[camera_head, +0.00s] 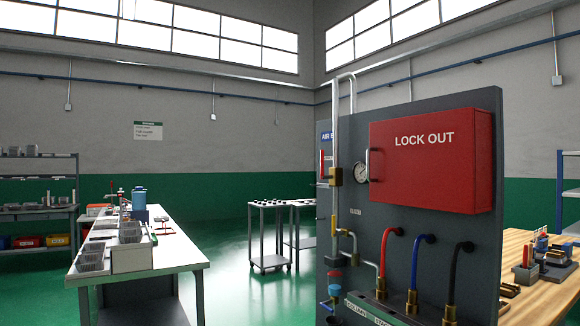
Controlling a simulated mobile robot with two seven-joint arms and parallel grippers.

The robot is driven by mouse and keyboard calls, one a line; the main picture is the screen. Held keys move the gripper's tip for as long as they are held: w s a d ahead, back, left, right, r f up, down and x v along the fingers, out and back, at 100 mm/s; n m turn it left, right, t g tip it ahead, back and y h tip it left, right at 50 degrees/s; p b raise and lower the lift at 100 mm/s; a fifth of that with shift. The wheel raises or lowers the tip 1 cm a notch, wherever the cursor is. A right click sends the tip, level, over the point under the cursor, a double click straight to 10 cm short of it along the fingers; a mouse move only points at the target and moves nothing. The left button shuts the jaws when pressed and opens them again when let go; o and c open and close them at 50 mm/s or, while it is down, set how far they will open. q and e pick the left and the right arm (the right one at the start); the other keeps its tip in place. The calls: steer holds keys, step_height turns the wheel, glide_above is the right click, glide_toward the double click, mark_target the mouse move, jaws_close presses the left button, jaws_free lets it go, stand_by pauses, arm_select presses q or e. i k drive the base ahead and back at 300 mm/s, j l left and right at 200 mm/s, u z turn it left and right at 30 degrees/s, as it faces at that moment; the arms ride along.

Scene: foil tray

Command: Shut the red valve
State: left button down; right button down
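A grey panel (345,225) stands at the right of the view. On its left edge, a vertical silver pipe (336,120) runs down into a brass valve body (335,176). A slim red handle (322,164) stands upright just left of the pipe, roughly parallel to it; it looks like the red valve's lever, though it is small and partly beside the panel edge. Neither of my grippers is in view, and nothing touches the valve.
A red LOCK OUT box (432,155) and a round gauge (361,171) are on the panel. Red, blue and black hoses (388,245) rise below. A workbench (180,250) stands left, a wooden table (545,300) right. Green floor (235,290) lies open between the bench and panel.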

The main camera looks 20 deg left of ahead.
mark_target(323, 176)
steer(key=i+j, duration=0.35)
steer(key=i, duration=0.15)
steer(key=i+j+u, duration=0.15)
steer(key=i+j, duration=0.2)
steer(key=i, duration=0.2)
steer(key=i+j, duration=0.3)
steer(key=i, duration=0.25)
steer(key=i+j+u, duration=0.4)
steer(key=i+j, duration=0.3)
steer(key=i+j+u, duration=0.35)
steer(key=i+j, duration=0.25)
steer(key=i, duration=0.25)
